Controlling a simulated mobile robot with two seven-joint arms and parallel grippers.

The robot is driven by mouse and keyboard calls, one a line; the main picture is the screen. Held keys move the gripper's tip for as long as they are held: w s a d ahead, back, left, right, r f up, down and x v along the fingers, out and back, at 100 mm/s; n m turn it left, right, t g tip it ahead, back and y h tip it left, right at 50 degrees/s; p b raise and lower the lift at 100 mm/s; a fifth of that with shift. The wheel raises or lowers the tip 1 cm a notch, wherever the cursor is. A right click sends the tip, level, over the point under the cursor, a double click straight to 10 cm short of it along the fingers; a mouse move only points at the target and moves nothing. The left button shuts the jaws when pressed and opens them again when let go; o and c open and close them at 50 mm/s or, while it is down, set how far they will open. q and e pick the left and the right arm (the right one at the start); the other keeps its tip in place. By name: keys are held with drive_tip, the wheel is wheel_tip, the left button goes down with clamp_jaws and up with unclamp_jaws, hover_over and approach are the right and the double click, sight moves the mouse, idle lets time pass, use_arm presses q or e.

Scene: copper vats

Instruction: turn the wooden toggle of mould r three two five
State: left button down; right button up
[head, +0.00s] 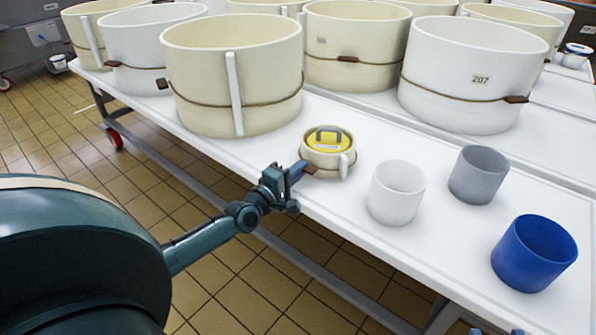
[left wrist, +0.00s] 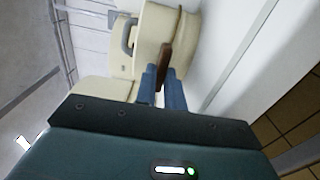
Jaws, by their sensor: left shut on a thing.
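A small cream mould (head: 322,163) with a yellow top piece and grey handle (head: 328,138) stands near the table's front edge. A cord runs round it, with a brown wooden toggle (head: 309,169) on its front left side. I cannot read a number on it. My left gripper (head: 299,170) reaches in from the left and is shut on the toggle. In the left wrist view the toggle (left wrist: 165,58) stands between the blue fingers (left wrist: 162,90), beside the mould's wall (left wrist: 154,38). Only blue tips of my right gripper (head: 498,331) show at the bottom edge.
A white cup (head: 397,192), a grey cup (head: 478,174) and a blue cup (head: 534,254) stand to the right on the white table (head: 420,244). Large corded moulds stand behind, one cream (head: 205,98), one white marked 207 (head: 450,92). Tiled floor lies in front.

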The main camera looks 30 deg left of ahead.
use_arm(q)
drive_tip(key=c, duration=1.5)
unclamp_jaws()
use_arm(e)
drive_tip(key=shift+s+f, duration=0.1)
use_arm(q)
drive_tip(key=shift+s, duration=0.3)
drive_tip(key=s+p, duration=0.1)
drive_tip(key=s, duration=0.3)
drive_tip(key=s+p, duration=0.1)
drive_tip(key=s, duration=0.3)
drive_tip(key=s+a+p, duration=0.1)
drive_tip(key=s, duration=0.3)
drive_tip(key=shift+s, duration=0.25)
use_arm(e)
drive_tip(key=shift+w+d+m+g+h, duration=0.2)
drive_tip(key=shift+d+m+g+h, duration=0.2)
drive_tip(key=shift+d+g+h, duration=0.3)
drive_tip(key=shift+a, duration=0.15)
use_arm(q)
drive_tip(key=shift+s, duration=0.1)
use_arm(e)
drive_tip(key=shift+s, duration=0.1)
